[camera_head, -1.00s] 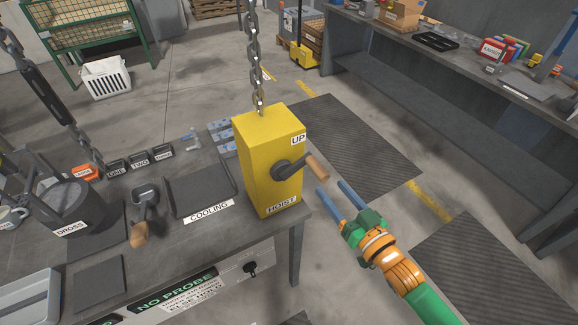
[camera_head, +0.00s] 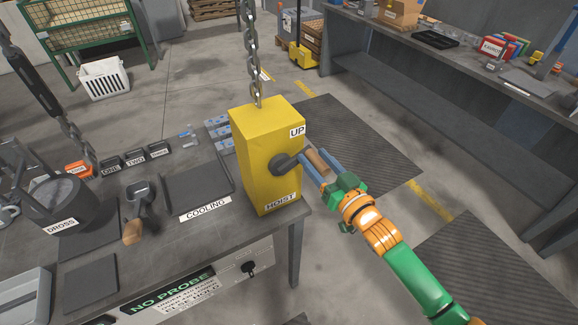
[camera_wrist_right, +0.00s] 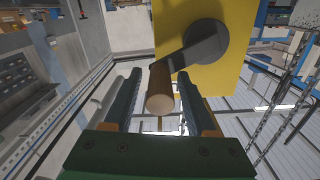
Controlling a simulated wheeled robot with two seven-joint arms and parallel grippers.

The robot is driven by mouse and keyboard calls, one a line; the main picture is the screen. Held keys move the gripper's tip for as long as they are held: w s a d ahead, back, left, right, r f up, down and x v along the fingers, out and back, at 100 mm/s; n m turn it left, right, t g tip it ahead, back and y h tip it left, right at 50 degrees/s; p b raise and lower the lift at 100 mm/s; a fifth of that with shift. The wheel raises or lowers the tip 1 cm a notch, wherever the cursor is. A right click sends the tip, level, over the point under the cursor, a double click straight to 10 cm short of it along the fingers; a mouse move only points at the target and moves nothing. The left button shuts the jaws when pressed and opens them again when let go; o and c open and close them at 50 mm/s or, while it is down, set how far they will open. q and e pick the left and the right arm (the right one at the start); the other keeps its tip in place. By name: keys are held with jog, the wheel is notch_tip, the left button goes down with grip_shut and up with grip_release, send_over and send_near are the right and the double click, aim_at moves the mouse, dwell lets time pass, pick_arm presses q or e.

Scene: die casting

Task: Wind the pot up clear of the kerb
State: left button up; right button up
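The yellow hoist box (camera_head: 262,180), marked UP and HOIST, stands at the bench corner in the head view. Its dark crank (camera_head: 284,163) ends in a wooden handle (camera_head: 317,161). My right gripper (camera_head: 318,165) has its fingers on either side of that handle. In the right wrist view the handle (camera_wrist_right: 160,90) lies between the two fingers (camera_wrist_right: 157,90), with gaps visible, so the gripper is open around it. A dark grey pot (camera_head: 52,199) with a bail stands at the left, behind the DROSS label. Its base and any kerb are not clear.
The COOLING pad (camera_head: 195,187) and a wood-handled tool (camera_head: 137,205) lie on the bench (camera_head: 160,245). Floor right of the hoist is open.

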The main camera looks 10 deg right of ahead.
grip_shut()
jog(key=shift+r+n+p, duration=0.45)
jog(key=shift+n+p, duration=0.05)
jog(key=shift+p, duration=0.2)
jog(key=shift+a+n, duration=0.1)
jog(key=shift+n, duration=0.2)
jog(key=shift+r, duration=0.1)
